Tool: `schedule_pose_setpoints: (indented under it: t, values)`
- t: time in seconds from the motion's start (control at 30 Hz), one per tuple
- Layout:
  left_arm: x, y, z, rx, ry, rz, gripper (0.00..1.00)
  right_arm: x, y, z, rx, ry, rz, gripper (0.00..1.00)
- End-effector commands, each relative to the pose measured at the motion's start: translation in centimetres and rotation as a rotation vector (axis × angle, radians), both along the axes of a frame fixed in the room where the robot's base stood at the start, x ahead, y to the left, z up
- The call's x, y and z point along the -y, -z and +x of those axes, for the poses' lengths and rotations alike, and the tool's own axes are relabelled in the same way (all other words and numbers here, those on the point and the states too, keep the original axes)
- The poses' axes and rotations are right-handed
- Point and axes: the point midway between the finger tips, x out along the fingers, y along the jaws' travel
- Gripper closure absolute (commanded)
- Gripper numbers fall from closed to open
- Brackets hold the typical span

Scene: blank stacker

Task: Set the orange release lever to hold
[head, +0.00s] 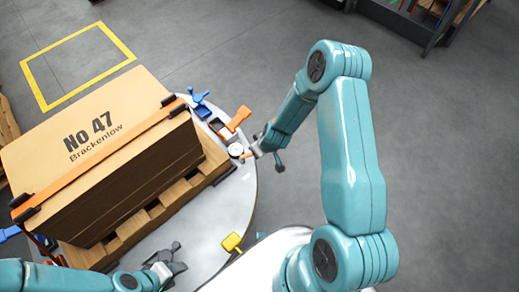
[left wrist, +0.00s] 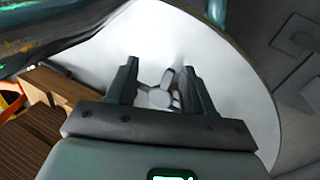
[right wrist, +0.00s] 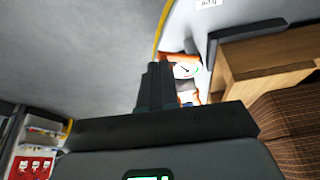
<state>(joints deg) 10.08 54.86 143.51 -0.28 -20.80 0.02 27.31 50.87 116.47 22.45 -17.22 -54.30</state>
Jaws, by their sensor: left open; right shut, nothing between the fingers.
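An orange lever (head: 239,118) with a flat paddle end stands on the right rim of the round grey table in the head view. My right gripper (head: 262,150) is just below and right of it, close to a round white dial (head: 235,150); I cannot tell whether it touches anything. In the right wrist view its fingers (right wrist: 156,86) are shut and empty, with the dial (right wrist: 184,70) and orange parts partly hidden behind them. My left gripper (head: 172,264) is low over the table's front; in the left wrist view its fingers (left wrist: 160,88) are open above a grey spoked knob (left wrist: 160,97).
A strapped stack of cardboard (head: 130,125) marked "No 47 Brackenlow" sits on a wooden pallet (head: 205,168) on the table (head: 240,195). A blue lever (head: 198,96) is beyond the orange one. A yellow lever (head: 232,242) is at the front rim.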

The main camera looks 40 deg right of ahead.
Motion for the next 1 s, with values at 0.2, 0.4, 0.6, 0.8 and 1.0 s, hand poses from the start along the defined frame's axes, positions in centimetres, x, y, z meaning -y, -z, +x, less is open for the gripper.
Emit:
schedule_pose_setpoints:
  t: [0.2,0.4,0.6,0.8,1.0]
  values:
    - [0.00,-0.02,0.00,0.000,0.000,0.000,0.48,0.06,0.04,0.05,0.000,-0.015,-0.001,1.00]
    - [0.00,-0.04,0.00,0.000,0.000,0.000,0.48,0.12,0.03,0.12,0.000,-0.027,0.000,1.00]
    - [0.00,-0.06,0.00,0.000,0.000,0.000,0.48,0.16,0.02,0.17,0.000,-0.038,0.000,1.00]
    - [0.00,-0.09,0.00,0.000,0.000,0.000,0.48,0.20,0.02,0.21,0.000,-0.050,0.001,1.00]
    - [-0.01,-0.10,0.00,0.000,0.000,0.000,0.48,0.25,0.02,0.28,0.000,-0.063,-0.001,1.00]
